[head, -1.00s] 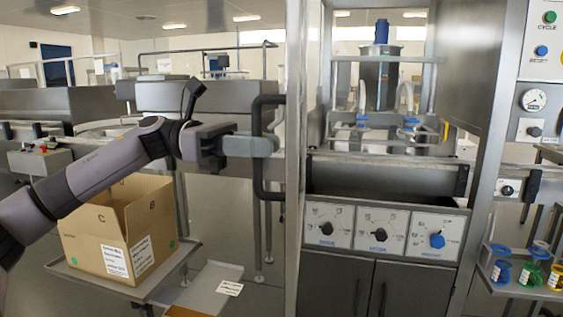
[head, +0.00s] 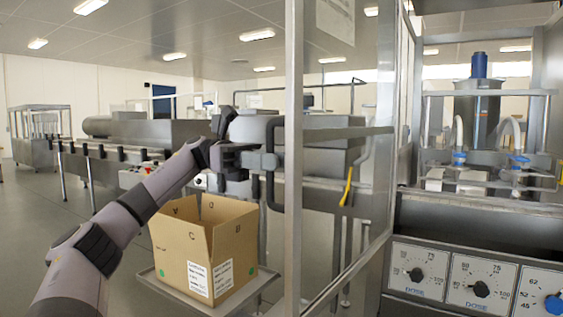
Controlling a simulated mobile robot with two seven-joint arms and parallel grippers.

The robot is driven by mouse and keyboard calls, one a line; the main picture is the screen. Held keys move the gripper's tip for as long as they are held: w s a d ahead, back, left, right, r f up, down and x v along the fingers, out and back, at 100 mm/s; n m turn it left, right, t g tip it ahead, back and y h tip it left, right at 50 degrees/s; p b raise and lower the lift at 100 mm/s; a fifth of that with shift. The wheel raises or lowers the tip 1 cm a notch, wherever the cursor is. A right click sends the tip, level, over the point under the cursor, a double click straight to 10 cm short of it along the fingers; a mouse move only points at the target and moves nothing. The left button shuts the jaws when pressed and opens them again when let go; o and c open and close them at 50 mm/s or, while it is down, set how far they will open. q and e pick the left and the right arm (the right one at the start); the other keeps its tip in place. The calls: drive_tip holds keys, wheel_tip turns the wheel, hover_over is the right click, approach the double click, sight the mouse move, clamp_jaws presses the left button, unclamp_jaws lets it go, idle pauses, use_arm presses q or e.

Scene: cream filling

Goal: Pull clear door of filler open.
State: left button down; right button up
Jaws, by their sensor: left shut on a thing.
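The filler (head: 470,233) stands at the right, with a steel hopper and a row of dials. Its clear door (head: 293,70) has a metal frame and stands swung out from the filler front, its near edge toward me. Through the clear panel I see the machines behind. The black door handle (head: 270,195) is on the door's outer left edge. My left gripper (head: 263,160) is shut on the handle around its middle; its fingertips are partly hidden by the handle. My right gripper is not in view.
An open cardboard box (head: 230,243) sits on a metal shelf (head: 165,287) below my left arm, left of the door. A conveyor machine (head: 165,132) runs behind. Floor at the far left is clear.

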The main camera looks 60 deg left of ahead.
use_arm(q)
drive_tip(key=shift+a+r, duration=0.1)
drive_tip(key=shift+a, duration=0.05)
drive_tip(key=c, duration=1.2)
unclamp_jaws()
drive_tip(key=shift+o, duration=0.2)
drive_tip(key=p+v, duration=0.2)
drive_tip(key=v, duration=0.5)
